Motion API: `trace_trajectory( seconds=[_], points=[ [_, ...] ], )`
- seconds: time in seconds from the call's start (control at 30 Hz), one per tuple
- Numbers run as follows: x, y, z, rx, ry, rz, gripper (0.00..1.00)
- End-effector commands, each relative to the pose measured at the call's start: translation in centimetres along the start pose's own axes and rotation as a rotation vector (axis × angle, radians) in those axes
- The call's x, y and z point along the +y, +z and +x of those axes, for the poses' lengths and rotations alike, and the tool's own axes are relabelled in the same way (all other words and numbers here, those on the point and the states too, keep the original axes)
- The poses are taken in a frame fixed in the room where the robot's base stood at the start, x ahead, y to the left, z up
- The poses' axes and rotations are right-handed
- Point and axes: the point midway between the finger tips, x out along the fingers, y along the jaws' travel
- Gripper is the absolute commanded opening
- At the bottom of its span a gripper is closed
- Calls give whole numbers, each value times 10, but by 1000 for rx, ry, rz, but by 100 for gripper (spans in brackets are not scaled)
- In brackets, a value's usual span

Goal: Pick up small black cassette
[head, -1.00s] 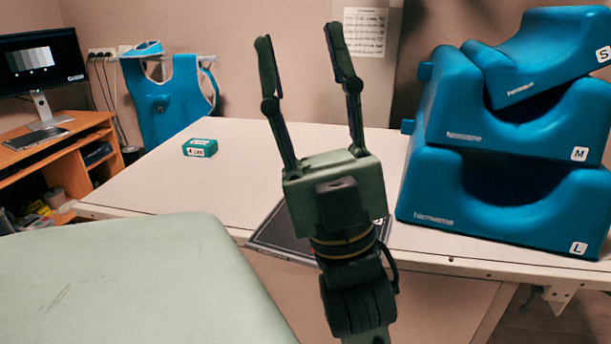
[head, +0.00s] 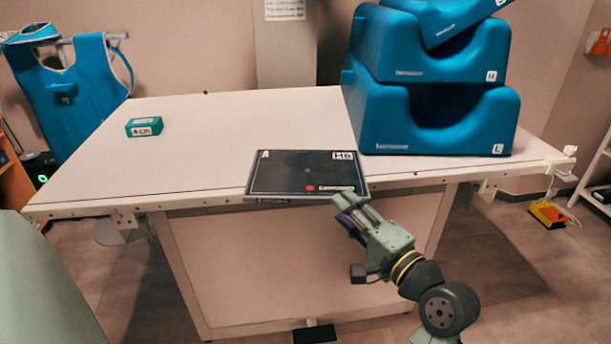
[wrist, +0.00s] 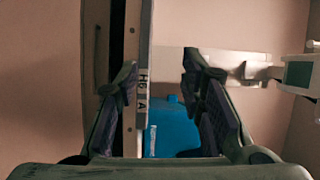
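The small black cassette (head: 290,178) lies flat on the white table at its front edge, with white markings at the corners and a red dot near its front. Its front seems to overhang the edge slightly. My gripper (head: 343,208) is at the cassette's front right corner, low and in front of the table edge. In the wrist view my gripper (wrist: 160,85) has its fingers apart and empty. The cassette's edge (wrist: 142,95) with its white labels shows between them, closer to the left finger. Whether a finger touches it I cannot tell.
The white table (head: 230,130) is mostly clear. A small green box (head: 144,127) is at its left. Stacked blue positioning blocks (head: 430,120) stand behind and right of the cassette. A blue apron (head: 70,85) hangs at the back left. A green padded surface (head: 40,290) is at the near left.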

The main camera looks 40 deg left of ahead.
Motion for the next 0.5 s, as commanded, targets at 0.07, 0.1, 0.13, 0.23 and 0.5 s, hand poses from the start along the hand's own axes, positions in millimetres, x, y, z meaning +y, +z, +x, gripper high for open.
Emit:
trace_trajectory(
  seconds=[0.07, 0.1, 0.13, 0.23, 0.5],
  points=[
    [10, 0, -4, -19, 23, 57, 36],
    [12, 1, -1, -26, 28, 70, 36],
    [13, 2, 3, -29, 30, 75, 36],
    [13, 3, 20, -32, 31, 76, 36],
    [15, 3, 48, -27, 30, 73, 36]
  ],
)
